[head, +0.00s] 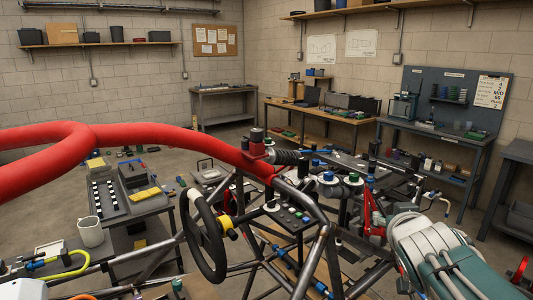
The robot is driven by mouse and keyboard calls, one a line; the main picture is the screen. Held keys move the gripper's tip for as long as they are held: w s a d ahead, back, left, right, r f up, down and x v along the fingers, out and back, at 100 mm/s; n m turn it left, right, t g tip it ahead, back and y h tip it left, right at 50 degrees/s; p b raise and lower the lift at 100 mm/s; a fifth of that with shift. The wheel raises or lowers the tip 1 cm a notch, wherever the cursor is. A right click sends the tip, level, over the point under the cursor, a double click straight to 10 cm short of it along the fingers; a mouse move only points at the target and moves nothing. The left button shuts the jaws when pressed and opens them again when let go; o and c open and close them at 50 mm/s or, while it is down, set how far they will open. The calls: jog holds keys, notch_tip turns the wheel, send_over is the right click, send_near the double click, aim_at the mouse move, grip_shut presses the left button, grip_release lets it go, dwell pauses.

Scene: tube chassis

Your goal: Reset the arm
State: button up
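No part that I can make out as my gripper shows in the head view, so its opening and anything in it cannot be seen. The tube chassis (262,247) fills the lower middle, with bare dark metal tubes. A thick red curved tube (165,137) runs across it from the left edge to the middle. A black steering wheel (203,235) stands upright on the chassis. A small panel with several knobs (288,215) sits right of the wheel.
A dark cart (150,236) with a white mug (89,231) stands at the left. A bulky white and teal piece (440,255) fills the lower right. Workbenches (318,122) line the back walls, with a blue-grey pegboard bench (435,138) at the right. Bare floor shows behind the chassis.

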jog(key=s+a+f+g+y, duration=0.1)
jog(key=s+a+f+g, duration=0.1)
jog(key=s, duration=0.4)
jog(key=s+a+f+g+y, duration=0.1)
jog(key=s+a+f+g, duration=0.2)
jog(key=s+f, duration=0.3)
jog(key=s+a+f+n+g+y, duration=0.1)
jog(key=s+a+f+g, duration=0.2)
jog(key=s+f, duration=0.2)
jog(key=shift+s+a+f, duration=0.3)
jog(key=shift+s+a, duration=0.1)
jog(key=shift+s, duration=0.7)
